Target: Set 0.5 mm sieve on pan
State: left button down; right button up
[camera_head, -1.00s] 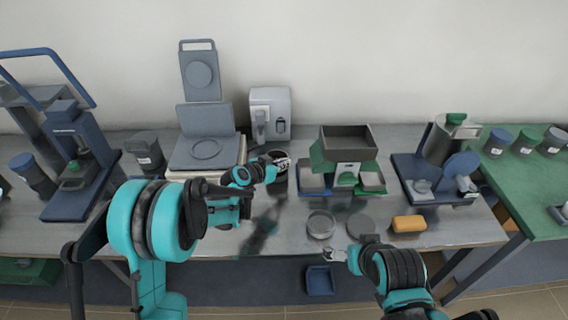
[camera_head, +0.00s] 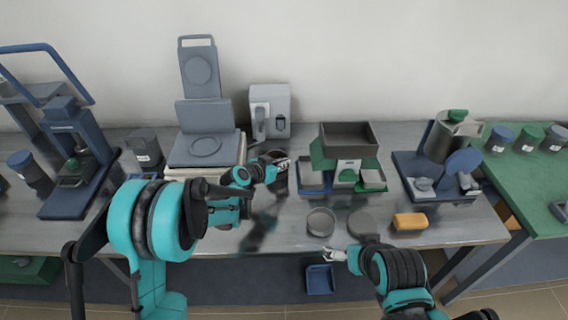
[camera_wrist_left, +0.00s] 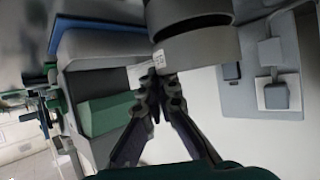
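My left gripper (camera_head: 280,165) is at a dark round sieve-like cylinder (camera_head: 280,186), left of the green-and-grey apparatus. In the left wrist view, its two fingers (camera_wrist_left: 160,82) are close together at the side of a grey cylinder (camera_wrist_left: 200,52) with a small white label, too small to read. A second grey round piece (camera_wrist_left: 185,10) lies against that cylinder. I cannot tell whether the fingers grip it. A shallow round pan (camera_head: 321,221) stands near the front table edge. A flat grey disc-like piece (camera_head: 363,222) lies right of it. My right gripper (camera_head: 334,254) appears open and empty, in front of the pan.
A yellow-orange block (camera_head: 410,221) lies right of the disc. The green-and-grey apparatus (camera_head: 347,140) with trays stands behind the pan. A blue device (camera_head: 440,165) is farther right. A grey balance-like unit (camera_head: 205,148) stands behind my left arm. A blue bin (camera_head: 320,280) is below the table edge.

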pick_arm(q)
jog(key=shift+f, duration=0.25)
jog(key=c, duration=1.2)
grip_release()
jog(key=shift+o, duration=0.2)
jog(key=shift+r+p, duration=2.15)
jog(key=shift+r, duration=1.4)
